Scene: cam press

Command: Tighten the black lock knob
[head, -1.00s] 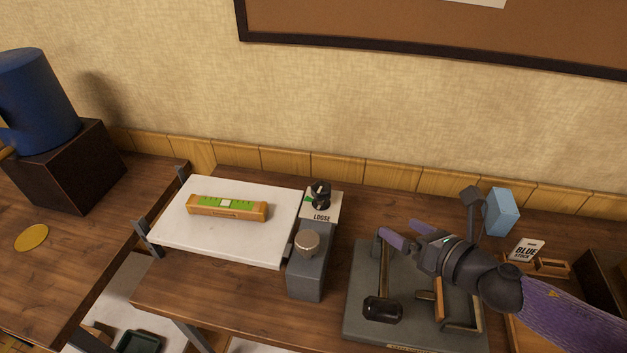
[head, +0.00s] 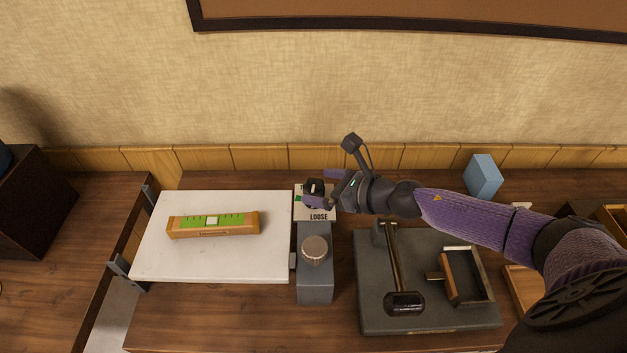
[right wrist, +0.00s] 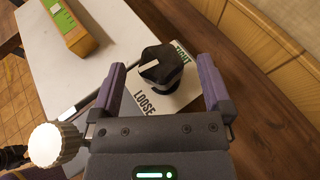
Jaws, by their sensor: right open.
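The black lock knob (head: 312,186) stands on a white label plate (head: 322,216) marked LOOSE, with a green area partly hidden. In the right wrist view the faceted black knob (right wrist: 163,72) has a white mark on its left side. The word LOOSE shows below it and green lettering behind it, partly covered. My right gripper (head: 322,187) is open at the knob. In the right wrist view its purple fingertips (right wrist: 162,72) lie on either side of the knob, with a visible gap on each side. My left gripper is not in view.
A grey block with a round ribbed knob (head: 314,249) stands in front of the plate. A white board (head: 210,262) with a green-and-orange level (head: 212,224) lies left. A grey base (head: 380,322) with a black-handled lever (head: 403,302) is right. A blue block (head: 483,176) stands behind.

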